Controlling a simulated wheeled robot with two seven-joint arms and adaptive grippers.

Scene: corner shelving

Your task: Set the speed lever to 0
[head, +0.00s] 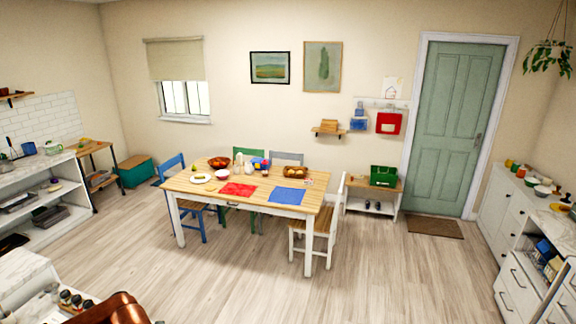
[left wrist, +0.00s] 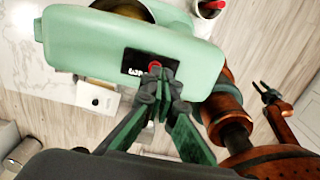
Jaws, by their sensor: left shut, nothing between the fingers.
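A pale green stand mixer (left wrist: 95,42) fills the upper part of the left wrist view. A black panel (left wrist: 134,62) with small white marks is on its side, and the red-tipped speed lever (left wrist: 155,65) sits at that panel's right end. My left gripper (left wrist: 160,80) is shut and empty, its fingertips right at the lever and covering part of it. I cannot tell whether they touch it, or which setting it stands at. My right gripper (left wrist: 264,90) shows small and dark at the right, its prongs apart and empty. The mixer does not show in the head view.
A marble counter (left wrist: 25,45) lies under the mixer, with a white box with a black knob (left wrist: 97,98) beside it. A metal bowl (left wrist: 125,10) is partly hidden behind the mixer. In the head view, a dining table (head: 258,177) stands mid-room with open floor in front.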

